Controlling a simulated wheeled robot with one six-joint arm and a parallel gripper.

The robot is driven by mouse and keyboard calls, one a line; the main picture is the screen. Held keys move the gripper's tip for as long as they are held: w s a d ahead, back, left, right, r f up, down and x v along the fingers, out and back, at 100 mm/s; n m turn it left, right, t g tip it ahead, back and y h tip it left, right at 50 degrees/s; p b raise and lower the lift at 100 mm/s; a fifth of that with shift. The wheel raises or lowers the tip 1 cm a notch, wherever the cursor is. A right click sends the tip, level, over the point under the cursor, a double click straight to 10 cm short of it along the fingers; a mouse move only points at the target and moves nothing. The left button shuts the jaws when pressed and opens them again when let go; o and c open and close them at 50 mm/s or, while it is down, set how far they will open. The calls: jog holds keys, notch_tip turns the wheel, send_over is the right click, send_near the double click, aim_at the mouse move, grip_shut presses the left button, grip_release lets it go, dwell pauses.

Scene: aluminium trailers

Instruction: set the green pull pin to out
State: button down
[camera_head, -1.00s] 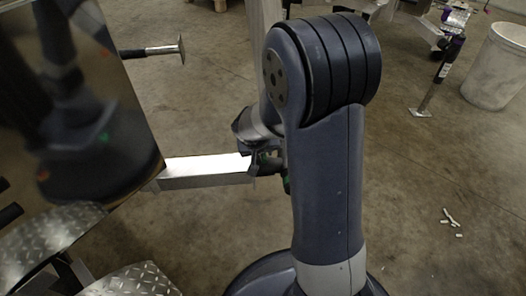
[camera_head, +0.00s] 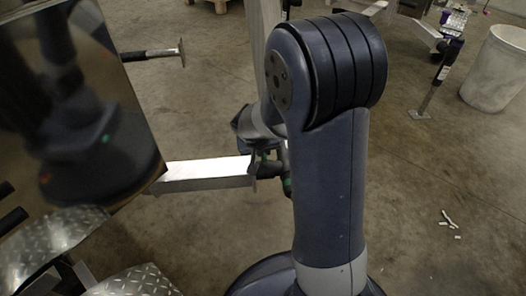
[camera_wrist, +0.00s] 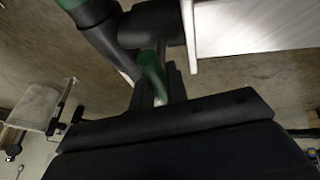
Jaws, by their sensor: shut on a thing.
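The green pull pin (camera_wrist: 152,72) shows in the wrist view as a short green rod beside a dark coupling (camera_wrist: 150,27) at the end of a pale metal beam. My gripper (camera_wrist: 160,86) has its narrow dark fingers at the pin and is shut on it. The fingers partly hide the pin, so how far it sticks out is unclear. In the head view my gripper (camera_head: 266,153) is at the right end of the beam (camera_head: 205,172), partly hidden behind my arm. The pin cannot be made out clearly there.
A shiny trailer panel (camera_head: 95,100) and tread plate (camera_head: 45,240) stand at the left. A jack handle (camera_head: 150,52) juts out above the beam. The floor at the right is mostly clear.

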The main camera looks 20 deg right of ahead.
jog(key=shift+r+p, duration=0.3)
jog(key=shift+r, duration=0.65)
jog(key=c, duration=1.7)
grip_release()
jog(key=shift+r, duration=0.15)
jog(key=shift+s+a+r, duration=0.1)
jog(key=shift+s+a, duration=1.1)
jog(key=shift+s, duration=0.55)
jog(key=shift+s+a+r, duration=0.15)
jog(key=shift+s+a, duration=1)
jog(key=shift+s, duration=0.55)
jog(key=shift+s+a+r, duration=0.1)
jog(key=shift+s+a, duration=1.1)
jog(key=shift+s, duration=0.55)
jog(key=shift+o, duration=0.6)
